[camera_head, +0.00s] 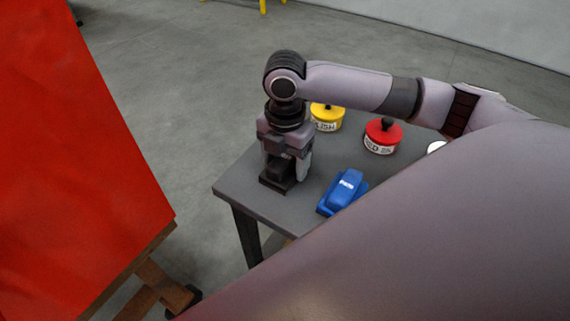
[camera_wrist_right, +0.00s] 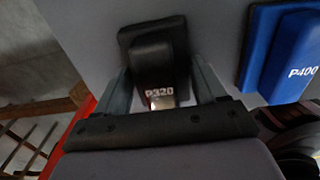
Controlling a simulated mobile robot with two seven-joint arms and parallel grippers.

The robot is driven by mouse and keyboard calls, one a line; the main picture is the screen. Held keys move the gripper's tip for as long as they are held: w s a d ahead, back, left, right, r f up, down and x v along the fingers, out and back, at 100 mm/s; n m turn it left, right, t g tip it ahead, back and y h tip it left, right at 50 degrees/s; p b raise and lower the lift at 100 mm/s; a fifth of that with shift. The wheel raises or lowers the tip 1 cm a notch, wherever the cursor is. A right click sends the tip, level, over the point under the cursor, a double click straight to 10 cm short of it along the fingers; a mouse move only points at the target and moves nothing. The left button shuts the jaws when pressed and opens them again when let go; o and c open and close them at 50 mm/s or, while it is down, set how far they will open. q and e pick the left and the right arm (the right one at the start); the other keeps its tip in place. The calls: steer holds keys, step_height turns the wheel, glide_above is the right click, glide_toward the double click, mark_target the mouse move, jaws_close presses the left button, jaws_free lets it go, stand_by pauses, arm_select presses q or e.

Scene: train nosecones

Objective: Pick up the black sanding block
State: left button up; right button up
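The black sanding block (camera_head: 277,184) rests on the grey table near its left corner. In the right wrist view the block (camera_wrist_right: 153,50) shows a raised grip and the label P320. My right gripper (camera_head: 287,172) points down over the block. In the right wrist view my right gripper (camera_wrist_right: 163,75) is open, with one finger on each side of the block's grip and small gaps visible. Part of the block is hidden behind the fingers in the head view. My left gripper is not in view.
A blue sanding block (camera_head: 343,191), labelled P400 in the wrist view (camera_wrist_right: 285,55), lies to the right on the table (camera_head: 240,192). A yellow-topped can (camera_head: 326,118) and a red-topped can (camera_head: 382,136) stand behind. A large red panel (camera_head: 75,150) stands at left.

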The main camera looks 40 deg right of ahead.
mark_target(285, 156)
steer(key=c, duration=0.5)
steer(key=shift+r, duration=0.15)
steer(key=shift+c, duration=0.2)
step_height(285, 156, up, 20)
steer(key=p, duration=0.2)
steer(key=o, duration=0.6)
steer(key=c, duration=0.4)
steer(key=shift+f, duration=0.2)
